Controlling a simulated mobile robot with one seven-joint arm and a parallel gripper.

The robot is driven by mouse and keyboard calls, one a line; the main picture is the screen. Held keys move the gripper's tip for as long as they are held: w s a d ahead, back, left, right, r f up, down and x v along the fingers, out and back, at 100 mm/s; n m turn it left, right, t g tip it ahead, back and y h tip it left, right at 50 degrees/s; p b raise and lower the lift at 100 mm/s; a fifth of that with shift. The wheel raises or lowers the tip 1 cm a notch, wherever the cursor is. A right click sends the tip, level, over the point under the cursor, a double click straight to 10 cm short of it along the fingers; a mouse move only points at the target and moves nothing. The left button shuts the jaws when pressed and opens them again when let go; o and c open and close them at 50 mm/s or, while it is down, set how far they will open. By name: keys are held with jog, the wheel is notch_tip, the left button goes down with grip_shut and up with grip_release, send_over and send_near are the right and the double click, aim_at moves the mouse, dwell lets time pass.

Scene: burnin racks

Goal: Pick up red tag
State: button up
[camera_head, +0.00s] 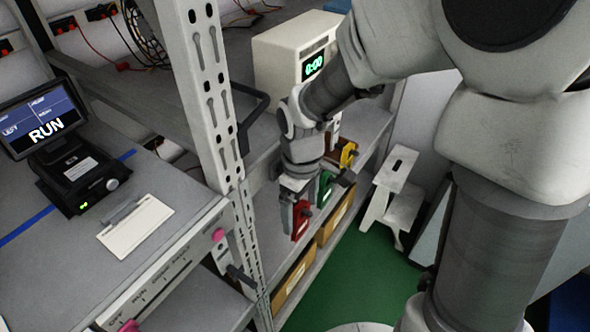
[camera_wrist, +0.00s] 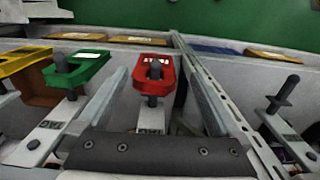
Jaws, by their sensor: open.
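The red tag (camera_head: 301,221) is at the front edge of the shelf, nearest in a row with a green tag (camera_head: 324,190) and a yellow tag (camera_head: 348,154). In the wrist view the red tag (camera_wrist: 167,72) is an open red frame around a dark upright peg (camera_wrist: 153,84), above a white plate marked TAG (camera_wrist: 151,118). My gripper (camera_head: 315,196) is open, pointing down over the red tag. In the wrist view its two fingers (camera_wrist: 154,85) stand on either side of the tag, with visible gaps. In the head view they partly hide the red and green tags.
The green tag (camera_wrist: 77,68) is close beside my left finger in the wrist view. A perforated rack post (camera_wrist: 215,90) runs close by my right finger. Cardboard boxes (camera_head: 293,277) sit on the shelf below. A white step stool (camera_head: 393,190) stands on the green floor.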

aim_at(302, 217)
jog(key=shift+w+d+f+b, duration=0.15)
jog(key=shift+f+b, duration=0.2)
jog(key=shift+f, duration=1.15)
jog(key=shift+w+d+f+b, duration=0.15)
jog(key=shift+f+b, duration=0.15)
jog(key=shift+f, duration=1.2)
jog(key=shift+a, duration=0.1)
jog(key=c, duration=1.4)
jog(key=shift+r, duration=0.15)
jog(key=shift+r, duration=0.2)
jog(key=s+d+r+b, duration=0.2)
jog(key=s+d+b, duration=0.1)
jog(key=s+d, duration=0.8)
jog(key=shift+d, duration=1.55)
jog(key=shift+b, duration=0.3)
